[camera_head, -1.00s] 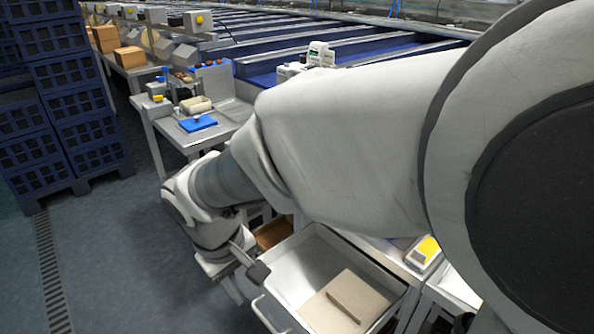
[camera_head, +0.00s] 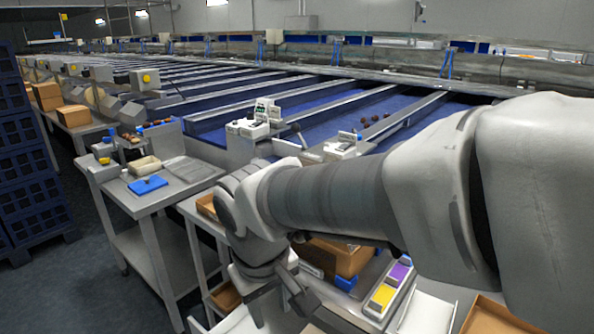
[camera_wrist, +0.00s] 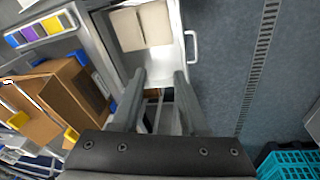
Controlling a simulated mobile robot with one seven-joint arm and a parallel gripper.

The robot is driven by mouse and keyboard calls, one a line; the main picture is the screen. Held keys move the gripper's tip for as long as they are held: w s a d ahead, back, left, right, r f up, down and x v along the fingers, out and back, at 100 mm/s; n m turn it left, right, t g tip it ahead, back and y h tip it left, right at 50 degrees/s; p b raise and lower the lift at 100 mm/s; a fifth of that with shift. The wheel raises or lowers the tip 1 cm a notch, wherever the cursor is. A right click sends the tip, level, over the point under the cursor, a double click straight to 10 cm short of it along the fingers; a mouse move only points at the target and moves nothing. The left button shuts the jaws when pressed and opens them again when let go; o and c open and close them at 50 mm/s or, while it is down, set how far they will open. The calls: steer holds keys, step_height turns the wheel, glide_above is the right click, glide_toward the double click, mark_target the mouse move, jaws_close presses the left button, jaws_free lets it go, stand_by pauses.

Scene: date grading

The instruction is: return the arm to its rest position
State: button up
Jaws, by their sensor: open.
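My gripper (camera_wrist: 159,80) is open and empty in the wrist view, its two fingers apart. Below it is an open pale drawer (camera_wrist: 160,63) with flat beige pieces (camera_wrist: 140,26) inside. In the head view my arm crosses from the right edge to the middle. My gripper (camera_head: 285,300) hangs at the lower middle, pointing down beside the bench, its fingertips hard to make out.
A cardboard box (camera_head: 335,257) and a tray with yellow and purple blocks (camera_head: 388,288) stand close to the arm. A steel table (camera_head: 178,190) with a blue pad (camera_head: 147,185) is at left. Blue stacked crates (camera_head: 22,165) stand far left. Floor is free beside the drawer.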

steer(key=s+d+r+m+t+p, duration=0.1)
steer(key=s+d+r+m+p, duration=0.2)
steer(key=d, duration=0.6)
steer(key=s+d+r+m+t+p, duration=0.2)
steer(key=s+d+r+m+p, duration=0.1)
steer(key=d+r, duration=0.5)
steer(key=shift+d+r+m, duration=0.15)
steer(key=shift+d+m, duration=0.35)
steer(key=shift+d, duration=0.2)
steer(key=shift+a, duration=0.1)
